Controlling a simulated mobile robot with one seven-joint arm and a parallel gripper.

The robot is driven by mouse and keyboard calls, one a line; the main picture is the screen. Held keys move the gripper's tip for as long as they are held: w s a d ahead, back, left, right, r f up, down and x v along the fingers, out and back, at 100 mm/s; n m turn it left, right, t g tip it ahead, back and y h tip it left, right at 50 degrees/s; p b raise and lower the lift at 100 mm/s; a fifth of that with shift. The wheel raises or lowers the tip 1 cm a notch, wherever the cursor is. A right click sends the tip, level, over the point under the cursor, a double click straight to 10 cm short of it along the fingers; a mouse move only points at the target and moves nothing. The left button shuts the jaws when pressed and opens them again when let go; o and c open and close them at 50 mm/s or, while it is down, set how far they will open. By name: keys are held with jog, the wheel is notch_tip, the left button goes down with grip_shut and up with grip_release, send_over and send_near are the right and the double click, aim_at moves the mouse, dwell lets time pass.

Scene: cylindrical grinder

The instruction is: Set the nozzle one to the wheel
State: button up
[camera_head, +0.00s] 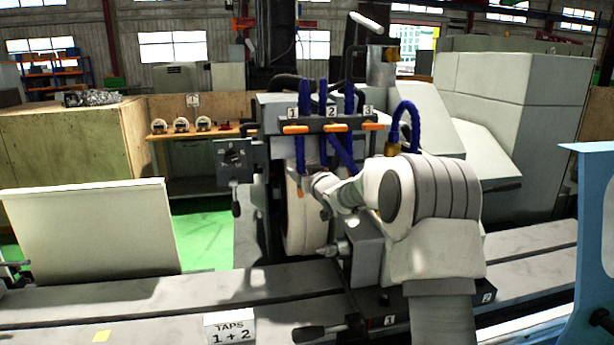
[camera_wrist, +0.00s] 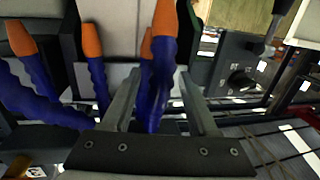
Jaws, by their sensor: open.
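The nozzle block (camera_head: 325,126) carries labels 1, 2 and 3, orange tap levers and blue hoses. The nozzle-one hose (camera_head: 300,152) hangs down below label 1, beside the pale grinding wheel (camera_head: 301,225). My gripper (camera_head: 314,180) is at the hose's lower end, partly hidden by my wrist. In the wrist view my gripper (camera_wrist: 160,82) is open, with a blue hose (camera_wrist: 158,90) between its two fingers. That hose ends in an orange tip (camera_wrist: 163,18) in front of a pale surface. I cannot tell whether the fingers touch it.
Other blue hoses with orange tips (camera_wrist: 92,40) lie close left in the wrist view. A control box with a lever (camera_head: 238,160) stands left of the wheel. A "TAPS 1 + 2" sign (camera_head: 230,327) stands on the machine table (camera_head: 160,310). A white panel (camera_head: 90,230) is at left.

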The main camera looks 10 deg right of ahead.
jog(key=b+v, duration=0.2)
jog(key=v, duration=1.5)
jog(key=shift+s+b, duration=0.2)
jog(key=shift+b, duration=0.1)
jog(key=shift+d, duration=0.1)
